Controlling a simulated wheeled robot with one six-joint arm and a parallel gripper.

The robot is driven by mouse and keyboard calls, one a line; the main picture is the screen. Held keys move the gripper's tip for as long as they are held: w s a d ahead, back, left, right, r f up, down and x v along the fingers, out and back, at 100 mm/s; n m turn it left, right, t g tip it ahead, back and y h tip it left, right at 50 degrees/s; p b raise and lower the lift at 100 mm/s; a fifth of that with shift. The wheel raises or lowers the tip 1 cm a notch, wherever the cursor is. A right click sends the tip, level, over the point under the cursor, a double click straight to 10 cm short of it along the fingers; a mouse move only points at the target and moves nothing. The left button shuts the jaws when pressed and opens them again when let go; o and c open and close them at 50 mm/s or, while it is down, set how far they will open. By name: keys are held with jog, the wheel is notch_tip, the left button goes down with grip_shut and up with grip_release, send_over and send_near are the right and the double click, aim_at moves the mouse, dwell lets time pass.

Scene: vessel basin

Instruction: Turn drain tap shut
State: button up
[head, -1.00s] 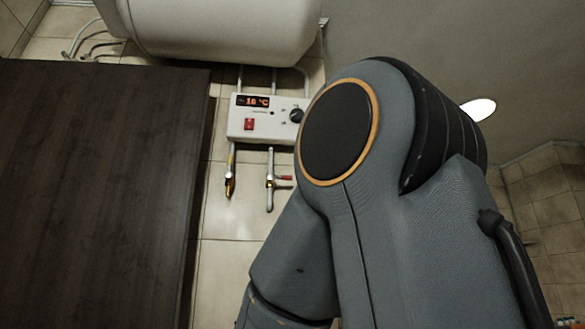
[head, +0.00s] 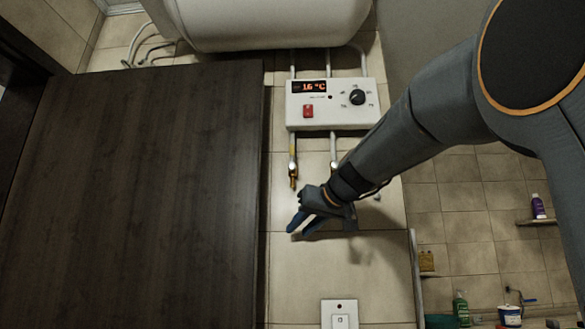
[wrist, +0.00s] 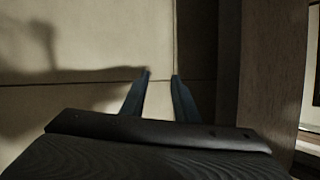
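Two pipes come down from the white control box. The left one ends in a brass fitting (head: 293,178). The right pipe (head: 333,155) runs behind my forearm; the red-handled tap on it, seen earlier, is hidden now. I cannot tell from a label which is the drain tap. My gripper (head: 302,226) is in front of the tiled wall, below and slightly right of the brass fitting, its blue fingers pointing down-left. In the wrist view my gripper (wrist: 161,76) has its fingers apart with nothing between them.
A white tank (head: 270,25) hangs above. A dark wooden panel (head: 150,190) stands left. A wall socket (head: 340,314) is low, and shelves with bottles (head: 538,207) are at the right.

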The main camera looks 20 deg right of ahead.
aim_at(292, 162)
jog(key=s+r+n+t+y+p, duration=0.1)
jog(key=s+r+t, duration=0.1)
jog(key=r, duration=0.9)
jog(key=s+r+n+t, duration=0.1)
jog(key=s+r+t, duration=0.1)
jog(key=r, duration=1)
jog(key=shift+p+x, duration=1.85)
jog(key=shift+x, duration=1.75)
jog(key=shift+a+f, duration=0.1)
jog(key=shift+f, duration=0.1)
grip_shut()
